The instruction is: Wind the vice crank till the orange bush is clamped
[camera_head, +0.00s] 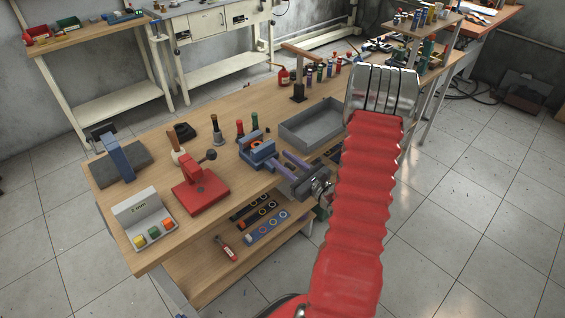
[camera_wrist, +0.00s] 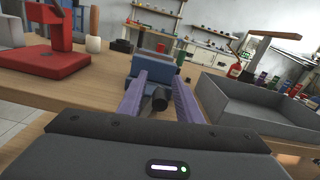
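The blue vice (camera_head: 256,151) stands near the front edge of the workbench. The orange bush (camera_head: 257,144) shows as a small orange spot at its top; in the wrist view the bush (camera_wrist: 160,48) is just visible behind the vice body (camera_wrist: 154,69). A dark round end, seemingly part of the crank (camera_wrist: 159,98), points toward the wrist camera. My gripper (camera_head: 278,159) is open, its two purple fingers apart. In the wrist view my gripper (camera_wrist: 158,84) has one finger on each side of the crank end. I cannot tell whether either finger touches it.
A grey tray (camera_head: 312,122) lies right of the vice. Upright tools stand behind the vice. A lower shelf (camera_head: 205,268) holds rows of rings.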

